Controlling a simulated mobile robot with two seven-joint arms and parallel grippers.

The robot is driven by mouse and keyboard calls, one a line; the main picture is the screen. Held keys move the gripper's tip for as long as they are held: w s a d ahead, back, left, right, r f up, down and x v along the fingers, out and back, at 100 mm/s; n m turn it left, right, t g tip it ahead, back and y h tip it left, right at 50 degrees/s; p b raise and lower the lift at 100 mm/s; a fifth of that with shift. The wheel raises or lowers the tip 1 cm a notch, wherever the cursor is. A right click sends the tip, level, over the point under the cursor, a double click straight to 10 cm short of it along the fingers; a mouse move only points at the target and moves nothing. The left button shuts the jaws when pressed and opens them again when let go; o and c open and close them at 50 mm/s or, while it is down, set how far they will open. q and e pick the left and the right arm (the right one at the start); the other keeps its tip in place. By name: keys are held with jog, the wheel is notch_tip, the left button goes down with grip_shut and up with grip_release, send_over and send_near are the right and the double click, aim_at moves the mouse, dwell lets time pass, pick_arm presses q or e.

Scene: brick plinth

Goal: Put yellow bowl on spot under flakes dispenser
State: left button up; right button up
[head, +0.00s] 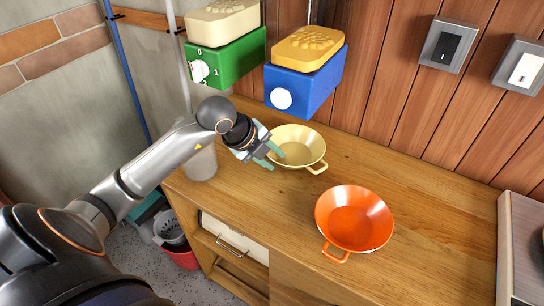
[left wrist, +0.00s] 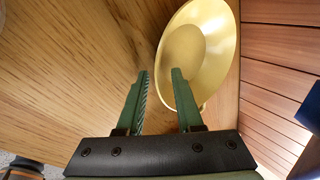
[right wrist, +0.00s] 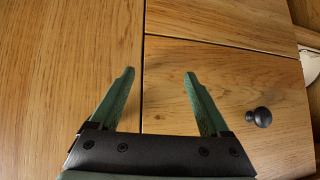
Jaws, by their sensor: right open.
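The yellow bowl (head: 297,147) stands upright on the wooden counter, below the blue dispenser (head: 303,82) with its yellow top. A green dispenser (head: 228,62) with a cream top hangs to its left. I cannot tell which one holds flakes. My left gripper (head: 268,157) is open and empty at the bowl's left rim. In the left wrist view, the bowl (left wrist: 215,45) lies behind the right finger, and its edge shows between the fingertips (left wrist: 160,75); contact is unclear. My right gripper (right wrist: 158,75) is open and empty, facing wooden cabinet fronts.
An orange bowl (head: 354,218) stands on the counter (head: 440,215) at front right. A pale cylinder (head: 201,163) stands behind my left forearm. Wall switches (head: 449,44) are at upper right, and a grey box (head: 520,250) is at the right edge. A black knob (right wrist: 260,117) sticks out near my right gripper.

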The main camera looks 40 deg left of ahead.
pick_arm(q)
jog(key=v, duration=1.2)
